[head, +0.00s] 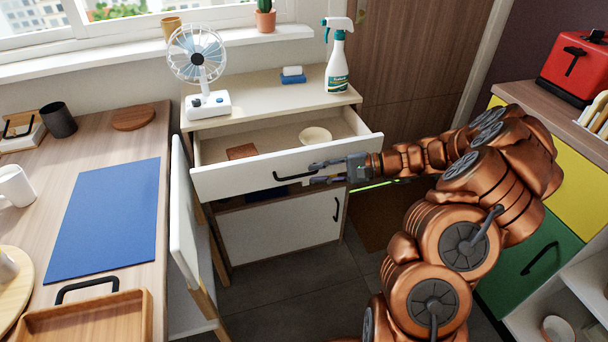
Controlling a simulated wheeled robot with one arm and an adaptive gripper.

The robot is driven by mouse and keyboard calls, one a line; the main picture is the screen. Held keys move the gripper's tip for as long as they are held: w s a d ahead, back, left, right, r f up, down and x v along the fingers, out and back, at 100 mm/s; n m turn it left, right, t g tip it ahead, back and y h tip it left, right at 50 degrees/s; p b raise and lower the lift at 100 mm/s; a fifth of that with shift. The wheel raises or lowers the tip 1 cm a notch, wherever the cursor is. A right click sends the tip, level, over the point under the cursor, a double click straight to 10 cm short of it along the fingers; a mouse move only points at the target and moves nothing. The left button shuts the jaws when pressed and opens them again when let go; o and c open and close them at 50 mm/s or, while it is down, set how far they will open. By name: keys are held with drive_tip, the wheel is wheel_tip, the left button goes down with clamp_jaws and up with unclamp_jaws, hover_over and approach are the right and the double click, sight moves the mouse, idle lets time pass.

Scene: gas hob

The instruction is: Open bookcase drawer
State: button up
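The bookcase (280,236) is a cream and white cabinet against the wall below the window. Its top drawer (228,181) is pulled out, and its inside shows from above. A brown box-like item (241,152) and a pale round dish (315,134) are in it. The dark drawer handle (295,177) is on the white front. My gripper (316,173) is at the right end of this handle, with its two fingers pointing left, one above and one below it. The fingers look apart; I cannot tell whether they touch the handle.
A fan (199,62), a blue sponge (292,74) and a spray bottle (338,62) stand on the bookcase top. A white chair (183,220) is close to the drawer's left side. A desk (122,158) is at left, coloured cabinets (527,246) at right.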

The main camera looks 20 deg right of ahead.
drive_tip(key=v, duration=0.6)
drive_tip(key=shift+d, duration=0.3)
drive_tip(key=shift+s+a+r, duration=0.1)
drive_tip(key=s+a+r+n+g+h, duration=0.2)
drive_tip(key=s+a+n+g, duration=0.3)
drive_tip(key=a, duration=0.4)
drive_tip(key=s+a+r+n+g+h, duration=0.2)
drive_tip(key=s+a+g, duration=0.2)
drive_tip(key=s+a, duration=0.45)
drive_tip(key=s+d+f+n+h, duration=0.15)
drive_tip(key=s+n+h, duration=0.25)
drive_tip(key=s+h, duration=0.95)
drive_tip(key=s+r+y+p, duration=0.1)
drive_tip(key=s+r+p, duration=0.1)
drive_tip(key=r+p, duration=0.8)
drive_tip(key=s+r+y+p, duration=0.2)
drive_tip(key=r+p, duration=0.8)
drive_tip(key=r, duration=0.1)
drive_tip(key=shift+d+r+t, duration=0.15)
drive_tip(key=shift+d+t, duration=0.25)
drive_tip(key=shift+d, duration=0.05)
